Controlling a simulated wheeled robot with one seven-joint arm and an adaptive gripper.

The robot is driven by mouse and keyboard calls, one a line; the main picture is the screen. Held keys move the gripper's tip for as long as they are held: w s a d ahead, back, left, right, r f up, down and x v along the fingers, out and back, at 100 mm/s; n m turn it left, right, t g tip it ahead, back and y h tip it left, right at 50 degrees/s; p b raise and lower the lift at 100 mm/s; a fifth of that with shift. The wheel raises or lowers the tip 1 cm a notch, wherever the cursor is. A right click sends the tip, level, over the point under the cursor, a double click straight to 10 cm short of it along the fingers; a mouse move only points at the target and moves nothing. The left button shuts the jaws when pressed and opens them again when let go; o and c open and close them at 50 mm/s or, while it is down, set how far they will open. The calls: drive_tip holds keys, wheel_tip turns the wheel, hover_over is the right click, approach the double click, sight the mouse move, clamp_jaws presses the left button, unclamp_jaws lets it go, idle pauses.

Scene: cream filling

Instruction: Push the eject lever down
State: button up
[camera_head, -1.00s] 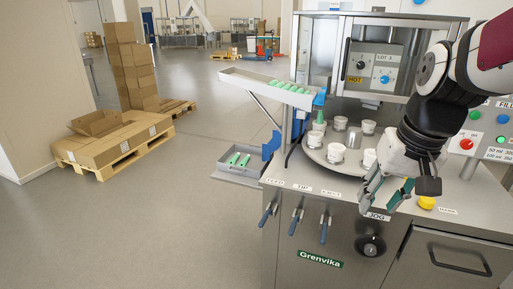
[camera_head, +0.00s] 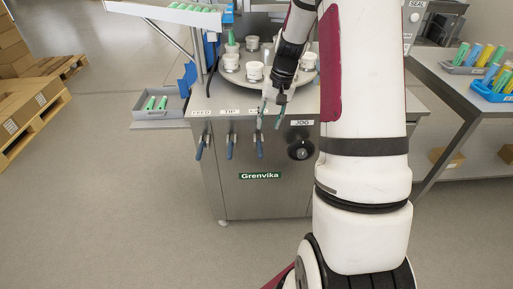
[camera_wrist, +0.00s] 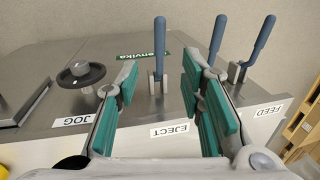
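The eject lever (camera_head: 260,146) has a blue handle on the machine's front, below the EJECT label. In the wrist view the eject lever (camera_wrist: 159,45) stands beyond and between my gripper's fingers, with no visible contact. My gripper (camera_head: 271,116) is open and empty at the front edge of the machine top, just above and slightly right of the lever. In the wrist view my gripper (camera_wrist: 160,105) shows its green finger pads apart, with the EJECT label (camera_wrist: 170,131) between them. Part of the neighbouring lever's bracket is hidden by the right finger.
Two similar blue levers, the middle one (camera_head: 229,146) and the feed lever (camera_head: 200,146), hang to the left. The black JOG knob (camera_head: 300,150) is to the right. A turntable (camera_head: 225,77) with white cups lies behind my gripper. The floor in front is open.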

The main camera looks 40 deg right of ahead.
sight(261, 149)
drive_tip(key=f, duration=0.4)
drive_tip(key=w+a+f, duration=0.1)
drive_tip(key=f, duration=0.3)
drive_tip(key=a+f, duration=0.1)
drive_tip(key=f, duration=0.3)
drive_tip(key=shift+w, duration=0.2)
clamp_jaws()
